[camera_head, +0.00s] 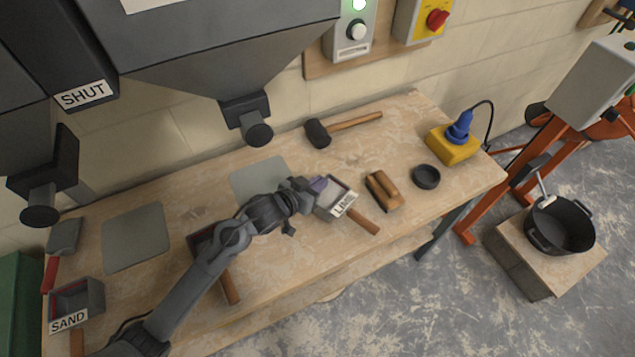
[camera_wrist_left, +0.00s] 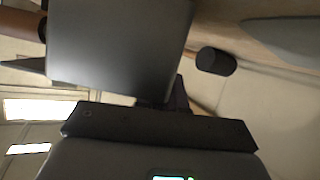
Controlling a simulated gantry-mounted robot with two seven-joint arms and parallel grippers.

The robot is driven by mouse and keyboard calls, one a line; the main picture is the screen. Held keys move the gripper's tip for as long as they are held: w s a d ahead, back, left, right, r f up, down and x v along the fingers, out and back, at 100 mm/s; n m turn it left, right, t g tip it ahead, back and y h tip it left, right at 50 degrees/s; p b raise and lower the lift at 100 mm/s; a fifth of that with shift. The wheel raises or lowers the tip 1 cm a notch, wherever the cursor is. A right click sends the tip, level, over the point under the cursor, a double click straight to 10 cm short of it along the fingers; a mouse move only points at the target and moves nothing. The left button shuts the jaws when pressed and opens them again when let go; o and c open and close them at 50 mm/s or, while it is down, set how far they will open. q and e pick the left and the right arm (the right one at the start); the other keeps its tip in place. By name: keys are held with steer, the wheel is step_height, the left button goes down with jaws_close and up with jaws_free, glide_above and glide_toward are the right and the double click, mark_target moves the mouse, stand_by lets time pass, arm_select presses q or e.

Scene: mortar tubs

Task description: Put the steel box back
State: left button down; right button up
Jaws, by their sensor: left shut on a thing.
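A small open steel box labelled LIME (camera_head: 333,199), with a wooden handle (camera_head: 361,221), is over the middle right of the bench. My left gripper (camera_head: 312,188) is shut on its left side. Something purple shows at the grip. Whether the box touches the bench I cannot tell. In the left wrist view the box's flat grey wall (camera_wrist_left: 120,45) fills the upper middle, at the fingers of my left gripper (camera_wrist_left: 178,98). A steel box labelled SAND (camera_head: 86,297) stands at the bench's left end. Another handled box (camera_head: 203,238) is partly hidden behind my left arm. My right gripper is not in view.
Two grey plates, left (camera_head: 136,237) and middle (camera_head: 259,177), lie on the bench (camera_head: 300,250). A mallet (camera_head: 318,133), a wooden float (camera_head: 383,190), a black round dish (camera_head: 426,176) and a yellow block (camera_head: 453,143) lie around the box. Hoppers (camera_head: 225,55) overhang the back.

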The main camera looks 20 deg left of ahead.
arm_select(q)
steer(key=shift+f, duration=0.35)
steer(key=c, duration=1.2)
jaws_free()
steer(key=shift+o, duration=0.2)
steer(key=shift+f, duration=0.1)
